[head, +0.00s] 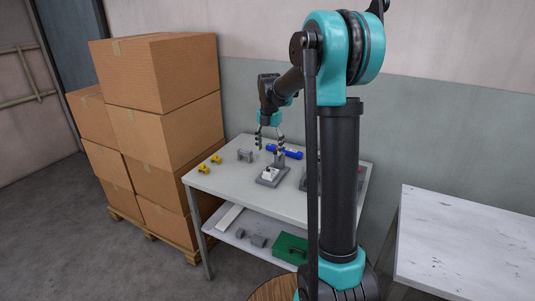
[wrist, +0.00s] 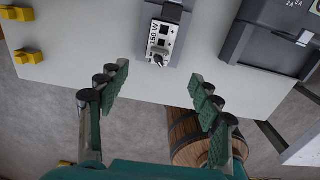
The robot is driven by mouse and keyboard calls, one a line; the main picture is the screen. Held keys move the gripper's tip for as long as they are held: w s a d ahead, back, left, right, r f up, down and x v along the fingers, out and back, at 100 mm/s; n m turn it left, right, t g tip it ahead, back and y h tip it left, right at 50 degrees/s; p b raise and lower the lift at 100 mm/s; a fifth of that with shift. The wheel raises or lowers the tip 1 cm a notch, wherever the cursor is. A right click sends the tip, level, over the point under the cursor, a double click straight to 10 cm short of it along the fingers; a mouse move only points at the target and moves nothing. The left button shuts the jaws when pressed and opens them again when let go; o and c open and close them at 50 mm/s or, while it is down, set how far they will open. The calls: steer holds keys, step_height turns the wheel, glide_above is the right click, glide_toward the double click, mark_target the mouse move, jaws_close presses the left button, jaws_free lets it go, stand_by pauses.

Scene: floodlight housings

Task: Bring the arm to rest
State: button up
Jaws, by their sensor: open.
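My gripper (head: 269,142) is open and hangs above the table (head: 228,177), fingers pointing down. In the wrist view its two green-padded fingers (wrist: 158,82) are spread wide with nothing between them. A grey fixture (head: 272,178) holding a white block stands on the table below. In the wrist view the white block (wrist: 162,38), marked 150 W, lies beyond the fingertips and apart from them. A dark grey housing (wrist: 270,38) is to its right; in the head view my arm hides most of it.
Yellow pieces (head: 209,163), a grey bracket (head: 245,155) and a blue cylinder (head: 284,151) are on the table. The lower shelf bears a green box (head: 289,248). Stacked cartons (head: 160,75) stand left, a white table (head: 465,245) right. A wooden barrel (wrist: 190,135) is near my base.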

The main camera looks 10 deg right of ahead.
steer(key=s+d+f+m+t, duration=0.1)
steer(key=s+f+m, duration=0.3)
steer(key=s+m, duration=0.5)
steer(key=s+d+f+m+t, duration=0.1)
steer(key=s+f+m, duration=0.3)
steer(key=s+m, duration=0.6)
steer(key=s+d+f+m+t, duration=0.2)
steer(key=s+f+m, duration=0.2)
steer(key=s+m, duration=0.5)
steer(key=shift+s+m, duration=0.4)
steer(key=shift+s, duration=0.85)
steer(key=shift+c, duration=0.2)
